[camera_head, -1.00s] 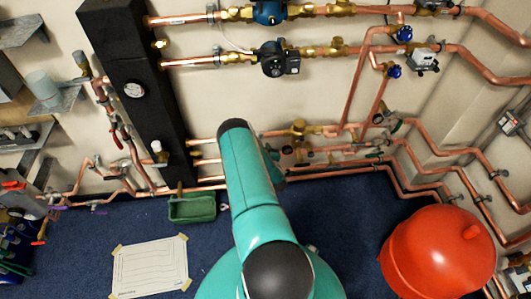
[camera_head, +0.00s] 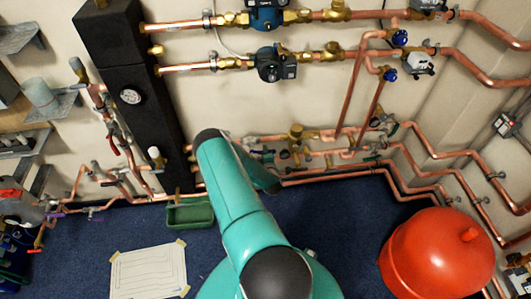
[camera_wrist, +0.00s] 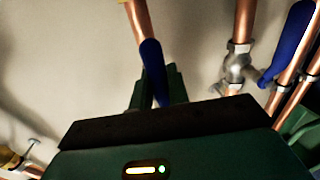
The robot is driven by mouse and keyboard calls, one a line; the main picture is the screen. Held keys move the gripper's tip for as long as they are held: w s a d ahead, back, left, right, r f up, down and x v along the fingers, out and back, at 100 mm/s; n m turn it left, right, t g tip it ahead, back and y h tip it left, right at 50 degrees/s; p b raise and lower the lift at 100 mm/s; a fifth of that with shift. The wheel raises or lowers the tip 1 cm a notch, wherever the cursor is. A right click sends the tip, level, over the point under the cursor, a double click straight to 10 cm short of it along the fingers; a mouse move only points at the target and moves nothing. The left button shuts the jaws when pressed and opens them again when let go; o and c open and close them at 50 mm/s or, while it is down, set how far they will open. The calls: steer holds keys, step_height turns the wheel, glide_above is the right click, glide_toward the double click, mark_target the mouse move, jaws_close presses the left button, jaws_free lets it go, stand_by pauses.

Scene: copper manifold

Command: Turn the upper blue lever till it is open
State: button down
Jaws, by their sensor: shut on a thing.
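In the wrist view a blue lever (camera_wrist: 152,68) hangs from a copper pipe with its lower end between the two dark green fingers of my gripper (camera_wrist: 160,88). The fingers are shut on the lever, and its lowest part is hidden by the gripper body. A second blue lever (camera_wrist: 288,42) slants beside a grey metal valve (camera_wrist: 238,65) at the right, apart from my gripper. In the head view my arm hides my gripper and the held lever.
Copper pipes (camera_head: 430,150) run low along the wall and around the right corner. A red tank (camera_head: 437,255) stands at the lower right. A green tray (camera_head: 190,212) and a taped paper sheet (camera_head: 148,272) lie on blue floor. A dark column (camera_head: 135,110) stands left.

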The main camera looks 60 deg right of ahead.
steer(key=shift+s, duration=0.1)
steer(key=c, duration=1.4)
jaws_free()
steer(key=shift+r, duration=0.1)
steer(key=v, duration=1.3)
steer(key=shift+s+a, duration=0.2)
steer(key=shift+a, duration=0.1)
steer(key=shift+r, duration=0.1)
